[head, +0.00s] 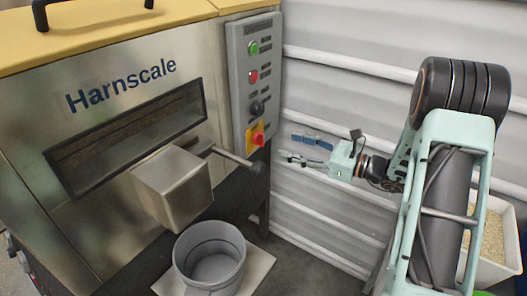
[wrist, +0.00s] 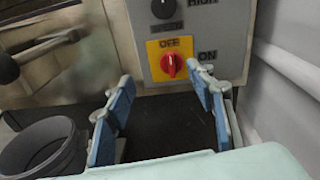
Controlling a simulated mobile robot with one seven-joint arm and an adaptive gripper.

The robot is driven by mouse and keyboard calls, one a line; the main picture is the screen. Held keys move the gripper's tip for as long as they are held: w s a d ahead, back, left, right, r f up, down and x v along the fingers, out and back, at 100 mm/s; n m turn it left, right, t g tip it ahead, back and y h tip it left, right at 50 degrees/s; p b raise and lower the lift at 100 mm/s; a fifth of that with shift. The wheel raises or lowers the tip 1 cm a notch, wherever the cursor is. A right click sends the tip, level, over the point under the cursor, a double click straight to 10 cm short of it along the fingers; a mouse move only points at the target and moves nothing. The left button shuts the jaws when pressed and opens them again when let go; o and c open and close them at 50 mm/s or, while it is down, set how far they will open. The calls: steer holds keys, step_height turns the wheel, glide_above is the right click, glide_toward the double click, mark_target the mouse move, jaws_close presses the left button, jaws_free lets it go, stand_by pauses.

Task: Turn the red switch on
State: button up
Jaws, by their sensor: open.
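The red switch (head: 259,139) is a rotary knob on a yellow plate at the bottom of the grey control panel (head: 240,80). In the wrist view the red switch (wrist: 172,65) stands with its handle roughly upright, toward the OFF label above it; an ON label is to its right. My gripper (head: 283,156) is open and empty, to the right of the switch in the head view. In the wrist view my gripper (wrist: 160,90) has its blue-padded fingers spread wide, with the switch between and beyond their tips. Nothing touches the switch.
A metal lever (head: 233,157) sticks out left of the switch. A grey bucket (head: 209,228) stands below the chute (head: 175,185). A corrugated wall (head: 340,100) is close on the right.

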mark_target(259, 139)
steer(key=w+a+f+m+t+b, duration=0.1)
steer(key=w+a+f+m+b, duration=0.1)
steer(key=w+a, duration=0.4)
steer(key=shift+b+x, duration=0.5)
steer(key=shift+x, duration=0.5)
steer(key=shift+s+a, duration=0.1)
steer(key=shift+s, duration=0.1)
steer(key=c, duration=1.1)
steer(key=shift+c, duration=0.2)
